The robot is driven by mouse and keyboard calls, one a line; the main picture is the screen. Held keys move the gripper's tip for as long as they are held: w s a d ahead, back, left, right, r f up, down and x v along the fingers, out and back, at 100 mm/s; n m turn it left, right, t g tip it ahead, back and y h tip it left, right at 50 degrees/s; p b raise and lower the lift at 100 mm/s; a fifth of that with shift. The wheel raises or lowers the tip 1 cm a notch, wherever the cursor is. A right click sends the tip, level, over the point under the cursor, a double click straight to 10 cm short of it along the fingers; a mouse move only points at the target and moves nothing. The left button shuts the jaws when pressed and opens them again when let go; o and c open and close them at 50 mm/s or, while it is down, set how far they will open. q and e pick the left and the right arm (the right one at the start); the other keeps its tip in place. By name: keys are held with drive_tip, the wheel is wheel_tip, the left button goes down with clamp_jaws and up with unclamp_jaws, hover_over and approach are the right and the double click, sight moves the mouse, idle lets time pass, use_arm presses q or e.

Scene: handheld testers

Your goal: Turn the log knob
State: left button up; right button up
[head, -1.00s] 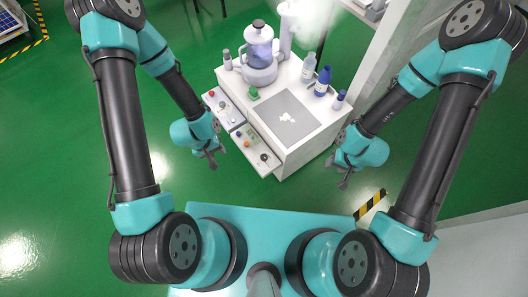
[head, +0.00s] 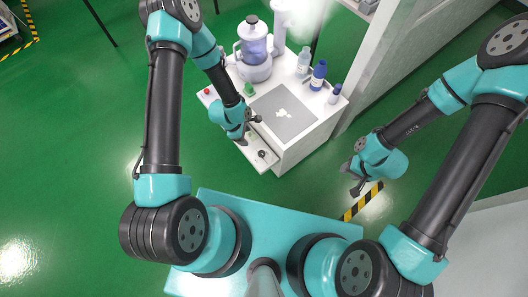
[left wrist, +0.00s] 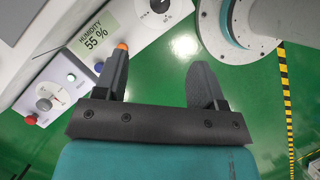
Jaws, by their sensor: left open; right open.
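A white control panel (head: 252,153) runs along the cabinet's front edge. A dark knob (head: 262,154) sits at its near end. I cannot tell which is the log knob. My left gripper (head: 255,118) is open above the panel and hides its middle; its spread fingers show in the wrist view (left wrist: 157,82). My right gripper (head: 354,180) is open, away from the panel.
The white cabinet holds a clear-jugged machine (head: 253,50), a grey mat (head: 284,113), a blue bottle (head: 318,76) and other small bottles. A red button (head: 207,91) is at the panel's far end. Green floor is clear at left.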

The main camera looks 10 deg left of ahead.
sight(261, 153)
use_arm(q)
drive_tip(key=shift+f, duration=0.15)
drive_tip(key=x, duration=1.7)
drive_tip(key=shift+d, duration=0.1)
drive_tip(key=shift+c, duration=0.5)
drive_tip(key=c, duration=0.8)
